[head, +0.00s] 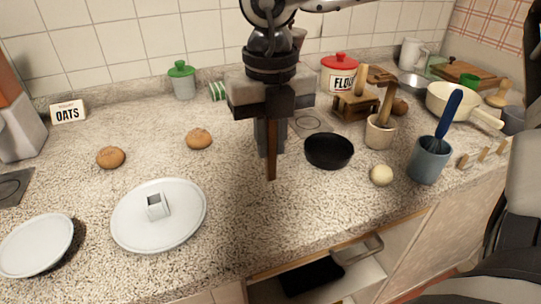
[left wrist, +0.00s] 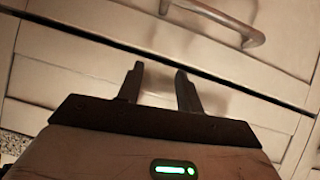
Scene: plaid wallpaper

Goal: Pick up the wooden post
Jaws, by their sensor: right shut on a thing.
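The wooden post (head: 271,165) is a narrow, dark brown stick in the head view. It hangs upright, pointing down, from my right gripper (head: 270,148), which is shut on its upper part. The fingers hide the post's top. I cannot tell whether its lower end touches the counter. My left gripper (left wrist: 159,72) shows in the left wrist view, its two fingers apart and nothing between them. It is in front of pale cabinet fronts and is not seen in the head view.
A white plate (head: 185,225) with a small square hollow block (head: 157,205) lies left of the post. Another plate (head: 35,245) is at far left. A black pan (head: 329,151) and a blue-grey crock (head: 429,160) stand right. An open drawer (head: 345,278) juts below the counter.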

